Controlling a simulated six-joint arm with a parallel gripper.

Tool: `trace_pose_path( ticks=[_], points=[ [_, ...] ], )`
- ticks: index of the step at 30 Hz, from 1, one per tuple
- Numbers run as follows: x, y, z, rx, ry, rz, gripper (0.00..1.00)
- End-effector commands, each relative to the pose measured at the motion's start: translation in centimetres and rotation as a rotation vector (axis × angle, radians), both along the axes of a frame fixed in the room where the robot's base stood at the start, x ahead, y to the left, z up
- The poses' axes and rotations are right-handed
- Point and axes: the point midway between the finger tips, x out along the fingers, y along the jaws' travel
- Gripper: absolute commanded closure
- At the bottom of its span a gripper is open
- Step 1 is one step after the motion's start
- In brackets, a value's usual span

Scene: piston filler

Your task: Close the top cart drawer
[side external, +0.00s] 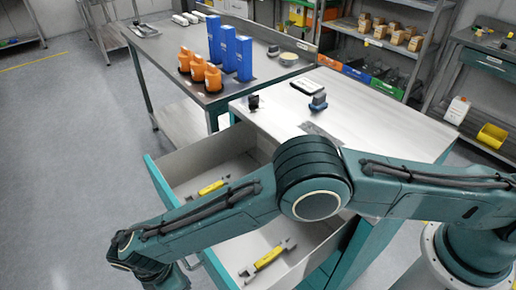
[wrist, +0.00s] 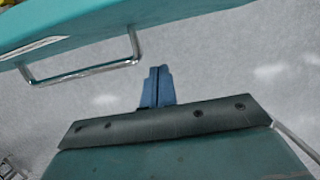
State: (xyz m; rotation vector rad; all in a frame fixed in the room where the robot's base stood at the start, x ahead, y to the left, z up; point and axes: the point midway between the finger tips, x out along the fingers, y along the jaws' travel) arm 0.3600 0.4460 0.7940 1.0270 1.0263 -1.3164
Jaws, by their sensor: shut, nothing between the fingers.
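The top cart drawer (side external: 208,158) is pulled out from the teal cart (side external: 365,235) in the side view. Two yellow-and-grey tools lie in it, one toward the back (side external: 207,188) and one toward the front (side external: 267,257). In the wrist view, the drawer's teal front (wrist: 90,22) and its metal bar handle (wrist: 85,72) are at the upper left. My gripper (wrist: 158,72) is shut and empty, over the floor and to the right of the handle, apart from it in the picture. In the side view my arm crosses over the drawer, and my fingertips are hidden or out of frame.
The cart top (side external: 375,120) holds a blue-grey device (side external: 318,101) and a small black item (side external: 253,102). A table (side external: 170,62) behind carries blue boxes (side external: 244,58) and orange parts (side external: 197,70). Open floor (side external: 60,150) lies left of the drawer.

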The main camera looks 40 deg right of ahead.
Motion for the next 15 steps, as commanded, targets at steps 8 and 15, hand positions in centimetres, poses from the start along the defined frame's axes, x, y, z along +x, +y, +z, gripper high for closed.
trace_pose_path(
  ticks=[8,15],
  points=[
    [0.0,-1.6,-2.2,0.0,0.0,0.0,1.0],
    [0.0,-3.4,-2.2,0.001,0.001,-0.001,1.0]
  ],
)
